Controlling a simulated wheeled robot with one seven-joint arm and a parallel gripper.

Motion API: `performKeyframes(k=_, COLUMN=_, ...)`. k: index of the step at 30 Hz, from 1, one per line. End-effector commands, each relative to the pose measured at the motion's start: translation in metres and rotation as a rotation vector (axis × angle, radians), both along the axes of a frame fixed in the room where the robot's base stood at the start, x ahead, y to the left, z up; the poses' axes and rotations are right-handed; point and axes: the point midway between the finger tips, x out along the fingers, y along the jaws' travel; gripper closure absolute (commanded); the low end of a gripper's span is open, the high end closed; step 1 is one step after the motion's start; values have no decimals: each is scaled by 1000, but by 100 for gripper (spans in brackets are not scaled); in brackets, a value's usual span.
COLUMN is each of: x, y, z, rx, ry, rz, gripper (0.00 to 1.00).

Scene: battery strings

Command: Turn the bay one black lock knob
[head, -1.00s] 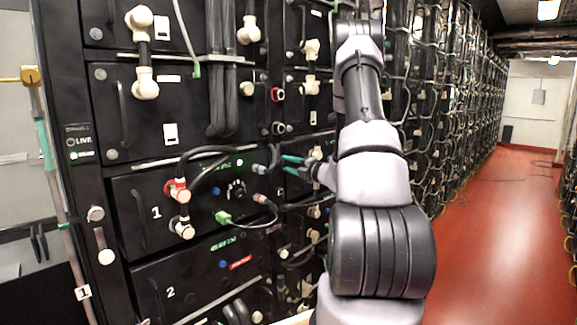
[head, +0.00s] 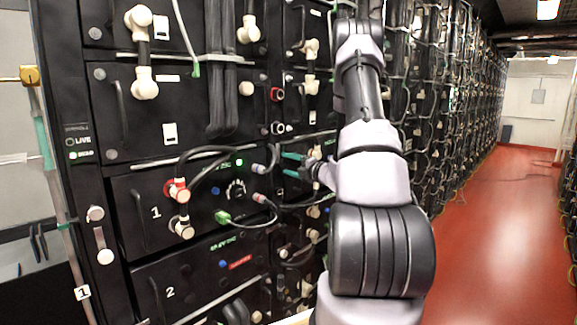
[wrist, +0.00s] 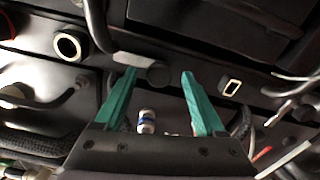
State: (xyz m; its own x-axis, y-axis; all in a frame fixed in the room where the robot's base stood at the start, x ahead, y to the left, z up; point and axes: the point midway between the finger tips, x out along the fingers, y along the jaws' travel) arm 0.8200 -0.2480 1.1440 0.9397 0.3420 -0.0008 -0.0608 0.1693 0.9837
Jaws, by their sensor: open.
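The bay one panel (head: 155,190), marked with a white 1, is in the head view. A black dial with white marks (head: 236,189) sits on its right part; I cannot tell whether it is the lock knob. My gripper (head: 284,164) is to the right of this dial, its teal fingers apart and pointing left toward the rack. In the wrist view my gripper (wrist: 158,73) is open and empty. A dark round knob (wrist: 158,75) shows between the fingertips, beyond them; I cannot tell which bay it belongs to.
A red connector (head: 178,190), a green plug (head: 223,218) and looping cables are on bay one. Bay two (head: 170,292) lies below. In the wrist view a pale ring socket (wrist: 68,46) is at left and cables run along both sides. The red aisle floor (head: 490,230) is clear at right.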

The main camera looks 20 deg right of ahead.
Motion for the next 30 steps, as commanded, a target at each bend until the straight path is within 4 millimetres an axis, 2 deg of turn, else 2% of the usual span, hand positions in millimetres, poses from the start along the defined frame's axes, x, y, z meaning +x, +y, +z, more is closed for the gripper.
performKeyframes(k=15, x=-85, y=-32, z=0, rx=1, ry=1, rz=-5, gripper=28)
performKeyframes(k=21, x=-98, y=-36, z=0, rx=2, ry=1, rz=-2, gripper=28)
performKeyframes(k=30, x=-99, y=-37, z=0, rx=1, ry=1, rz=-2, gripper=28)
